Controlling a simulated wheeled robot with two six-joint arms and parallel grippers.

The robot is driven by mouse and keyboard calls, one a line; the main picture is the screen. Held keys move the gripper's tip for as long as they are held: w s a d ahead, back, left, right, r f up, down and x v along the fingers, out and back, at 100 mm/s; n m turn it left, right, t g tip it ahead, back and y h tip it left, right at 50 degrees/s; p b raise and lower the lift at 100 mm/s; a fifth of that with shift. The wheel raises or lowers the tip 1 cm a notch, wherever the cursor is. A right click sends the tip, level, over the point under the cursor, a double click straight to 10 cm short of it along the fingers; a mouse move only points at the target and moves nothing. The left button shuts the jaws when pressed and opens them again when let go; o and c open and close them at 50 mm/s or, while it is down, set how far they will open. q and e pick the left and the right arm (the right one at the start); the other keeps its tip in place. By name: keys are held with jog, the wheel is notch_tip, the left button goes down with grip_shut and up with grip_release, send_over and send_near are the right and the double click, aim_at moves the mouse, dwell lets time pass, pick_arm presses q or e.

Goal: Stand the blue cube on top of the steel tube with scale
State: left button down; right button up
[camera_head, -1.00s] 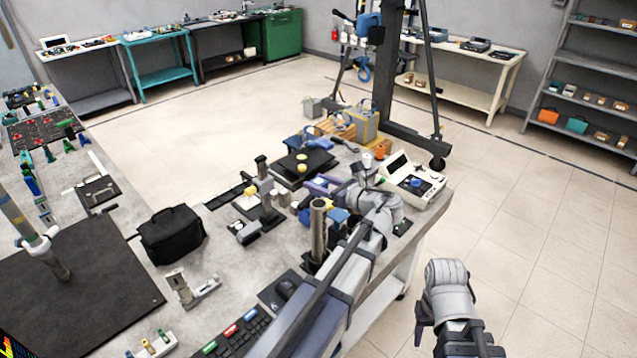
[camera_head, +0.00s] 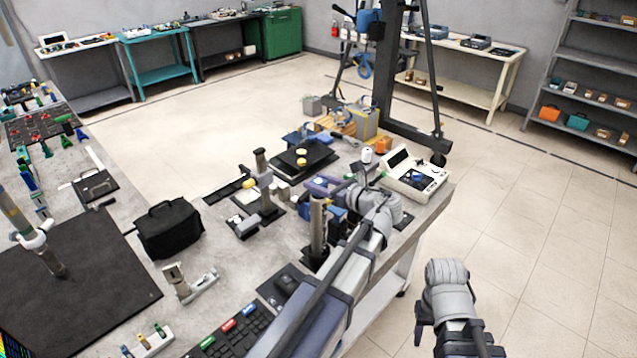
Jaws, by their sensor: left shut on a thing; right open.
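The steel tube (camera_head: 318,228) stands upright on a dark base near the table's right side. Its scale markings are too small to read. The blue cube (camera_head: 337,214) shows as a small blue patch just right of the tube's upper part. My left gripper (camera_head: 333,203) is there, shut on what appears to be this cube; the wrist and nearby items partly hide its fingers. I cannot tell whether the cube touches the tube. My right gripper (camera_head: 443,335) is open and empty at the bottom right, over the floor beyond the table edge.
A black stand (camera_head: 265,205) and a small device (camera_head: 243,227) are left of the tube. A white meter (camera_head: 415,176) is at the right edge. A black mat (camera_head: 100,275) lies left.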

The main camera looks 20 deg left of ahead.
pick_arm(q)
jog(key=shift+f+b, duration=0.45)
jog(key=shift+b, duration=0.05)
dwell(0.3)
jog(key=shift+c, duration=1.3)
grip_release()
jog(key=p+v, duration=0.1)
jog(key=v, duration=0.6)
jog(key=shift+d+r+p, duration=0.15)
jog(key=shift+d+p, duration=0.15)
jog(key=shift+d, duration=0.05)
jog(key=shift+s, duration=0.1)
